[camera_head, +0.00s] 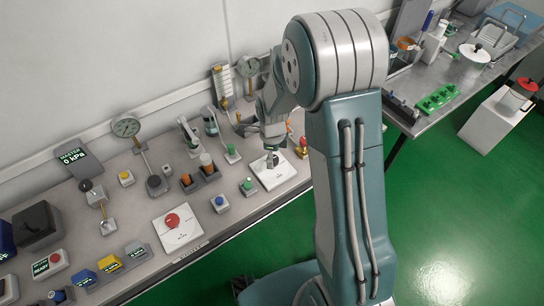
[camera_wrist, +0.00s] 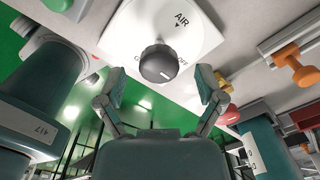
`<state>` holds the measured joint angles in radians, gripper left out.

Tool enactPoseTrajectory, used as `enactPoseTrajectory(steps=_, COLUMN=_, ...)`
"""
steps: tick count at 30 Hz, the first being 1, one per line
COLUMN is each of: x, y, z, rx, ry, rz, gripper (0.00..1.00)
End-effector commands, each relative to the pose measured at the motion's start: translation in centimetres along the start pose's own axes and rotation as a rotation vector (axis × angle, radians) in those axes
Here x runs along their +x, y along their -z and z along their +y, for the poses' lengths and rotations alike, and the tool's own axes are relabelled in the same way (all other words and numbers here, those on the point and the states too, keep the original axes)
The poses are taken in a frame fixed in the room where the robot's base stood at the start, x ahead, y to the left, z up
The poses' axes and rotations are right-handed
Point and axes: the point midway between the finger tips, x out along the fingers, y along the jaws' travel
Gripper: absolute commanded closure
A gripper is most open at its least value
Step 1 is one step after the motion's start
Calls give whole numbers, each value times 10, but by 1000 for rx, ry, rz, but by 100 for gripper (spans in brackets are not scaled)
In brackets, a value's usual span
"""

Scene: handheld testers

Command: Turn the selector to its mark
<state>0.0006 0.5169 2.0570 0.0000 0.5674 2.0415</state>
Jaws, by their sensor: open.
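The selector is a dark round knob (camera_wrist: 158,63) on a white plate (camera_wrist: 206,35) in the wrist view. The plate reads "AIR" with a small arrow mark, and "OFF" shows partly beside the knob. My gripper (camera_wrist: 161,88) is open, with one finger on each side below the knob; I see no contact with it. In the head view my gripper (camera_head: 272,158) is over the white plate (camera_head: 283,175) on the bench, and it hides most of the knob there.
A green button box (camera_head: 248,186) and an orange-topped tester (camera_head: 207,163) stand left of the plate. A red-knobbed plate (camera_head: 178,228) lies nearer the front left. A dial gauge (camera_head: 126,128) stands behind. A red-topped item (camera_head: 302,147) stands close on the right.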

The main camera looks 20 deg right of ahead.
Motion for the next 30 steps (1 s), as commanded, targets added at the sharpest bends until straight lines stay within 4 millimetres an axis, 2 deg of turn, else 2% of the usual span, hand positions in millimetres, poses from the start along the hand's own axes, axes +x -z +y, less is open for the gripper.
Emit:
enactPoseTrajectory(steps=9, x=-66, y=-2, z=-2, rx=0, ry=5, rz=-2, gripper=13)
enactPoseTrajectory(steps=15, x=-98, y=-2, z=-2, rx=0, ry=2, rz=0, gripper=13)
enactPoseTrajectory(steps=20, x=-108, y=-2, z=-1, rx=0, ry=0, rz=1, gripper=13)
enactPoseTrajectory(steps=30, x=-108, y=-2, z=-1, rx=0, ry=-1, rz=1, gripper=13)
